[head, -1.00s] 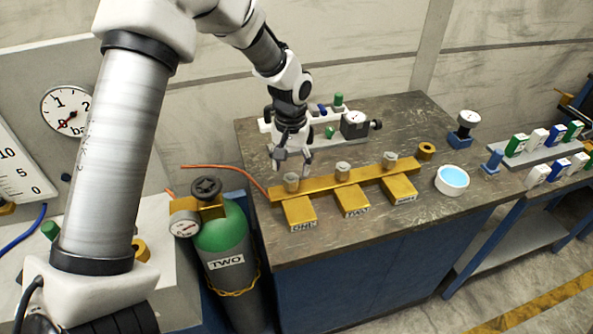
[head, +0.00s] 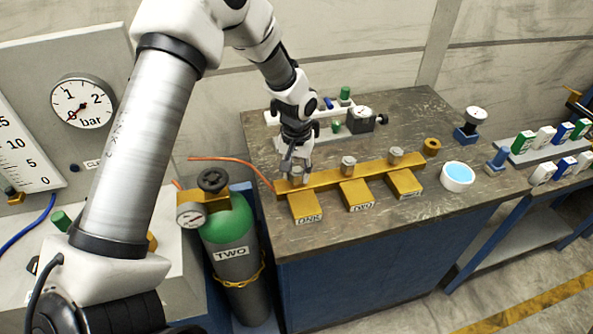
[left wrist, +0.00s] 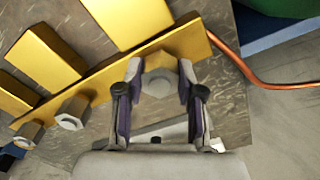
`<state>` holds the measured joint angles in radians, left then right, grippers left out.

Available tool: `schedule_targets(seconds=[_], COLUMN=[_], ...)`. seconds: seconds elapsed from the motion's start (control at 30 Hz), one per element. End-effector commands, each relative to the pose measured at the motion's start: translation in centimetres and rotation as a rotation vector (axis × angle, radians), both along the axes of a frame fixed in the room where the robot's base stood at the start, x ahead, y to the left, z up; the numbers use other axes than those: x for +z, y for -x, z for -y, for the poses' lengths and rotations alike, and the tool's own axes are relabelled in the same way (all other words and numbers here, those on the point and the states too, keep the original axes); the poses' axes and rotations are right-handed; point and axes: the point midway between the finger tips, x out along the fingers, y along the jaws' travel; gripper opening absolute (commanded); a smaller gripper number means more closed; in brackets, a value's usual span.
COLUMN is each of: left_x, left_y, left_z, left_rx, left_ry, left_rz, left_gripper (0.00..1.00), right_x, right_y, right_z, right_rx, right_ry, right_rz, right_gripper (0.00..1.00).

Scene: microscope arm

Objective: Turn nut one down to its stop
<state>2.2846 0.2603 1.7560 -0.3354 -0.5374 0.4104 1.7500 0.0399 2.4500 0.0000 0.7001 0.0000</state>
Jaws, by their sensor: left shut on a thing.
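Nut one (head: 298,173) is a grey hex nut on the left end of the brass manifold bar (head: 325,180), behind the brass block labelled ONE (head: 305,205). My left gripper (head: 295,163) points down over it, with its fingers on either side of the nut. In the left wrist view the nut (left wrist: 158,82) sits between the two fingers of the gripper (left wrist: 158,85), which are shut on it. The fingers partly hide the nut in the head view. My right gripper is not in view.
Two more grey nuts, the middle one (head: 348,164) and the right one (head: 396,155), stand on the same bar. A white dish (head: 458,177) with blue liquid lies to the right. A green cylinder labelled TWO (head: 229,235) stands left of the bench.

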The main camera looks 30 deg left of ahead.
Motion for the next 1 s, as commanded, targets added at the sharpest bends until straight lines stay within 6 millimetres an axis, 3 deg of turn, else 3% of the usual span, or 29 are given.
schedule_targets(seconds=[0.37,1.0], left_x=[0.1,0.0], left_y=[-0.1,-0.1], left_z=[0.0,0.0], left_rx=[-0.147,-0.722], left_ry=[-0.001,-0.002], left_rz=[0.003,0.002], left_gripper=[0.03,0.03], right_x=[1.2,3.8], right_y=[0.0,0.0], right_z=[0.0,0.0], right_rx=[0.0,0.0], right_ry=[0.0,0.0], right_rz=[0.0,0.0], right_gripper=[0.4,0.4])
